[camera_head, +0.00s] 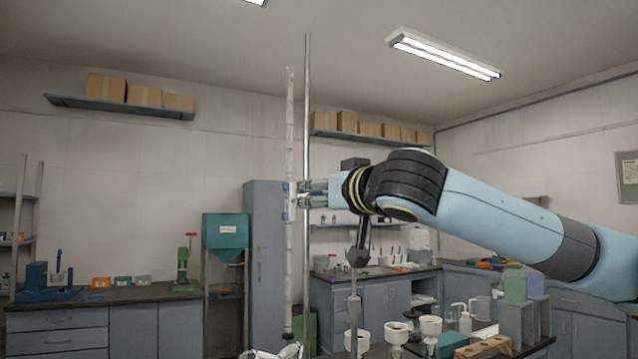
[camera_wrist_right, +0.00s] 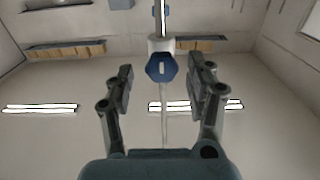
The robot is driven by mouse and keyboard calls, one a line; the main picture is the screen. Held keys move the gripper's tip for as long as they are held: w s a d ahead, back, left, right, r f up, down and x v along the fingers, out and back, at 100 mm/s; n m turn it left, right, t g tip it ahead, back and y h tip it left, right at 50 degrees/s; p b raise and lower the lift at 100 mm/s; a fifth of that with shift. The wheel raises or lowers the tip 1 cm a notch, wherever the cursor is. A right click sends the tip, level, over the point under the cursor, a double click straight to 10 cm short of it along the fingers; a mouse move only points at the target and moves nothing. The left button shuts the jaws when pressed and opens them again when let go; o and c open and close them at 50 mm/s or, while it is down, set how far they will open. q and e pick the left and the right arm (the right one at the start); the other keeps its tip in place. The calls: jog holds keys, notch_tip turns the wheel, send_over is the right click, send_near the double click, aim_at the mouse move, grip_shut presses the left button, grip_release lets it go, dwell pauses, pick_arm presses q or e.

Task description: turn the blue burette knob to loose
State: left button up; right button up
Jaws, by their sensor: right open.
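The burette (camera_head: 290,120) is a tall, thin, pale tube standing upright next to a metal rod (camera_head: 307,100). The blue knob (camera_wrist_right: 161,68) faces the right wrist camera, many-sided with a pale upright slot in its middle, in front of a white fitting. My right gripper (camera_head: 302,194) reaches in from the right at the burette, beside the rod. In the right wrist view its fingers (camera_wrist_right: 161,80) are open, one on each side of the knob, with a visible gap on both sides. In the head view the gripper and rod partly hide the knob.
Several white funnels (camera_head: 396,331) stand low in front, below my right arm. A grey rack (camera_head: 517,322) with bottles and a wooden block (camera_head: 483,346) are at lower right. A teal hopper (camera_head: 225,232) and side benches stand behind. The air left of the burette is clear.

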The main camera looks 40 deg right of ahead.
jog(key=shift+w, duration=0.5)
grip_shut()
jog(key=shift+n+p, duration=0.3)
jog(key=shift+n, duration=0.1)
jog(key=shift+a+f+n+p, duration=0.15)
jog(key=shift+n+p, duration=1.4)
jog(key=shift+n, duration=2.7)
jog(key=shift+d+f+n+p, duration=0.1)
jog(key=shift+n+p, duration=1.4)
jog(key=shift+n, duration=2.75)
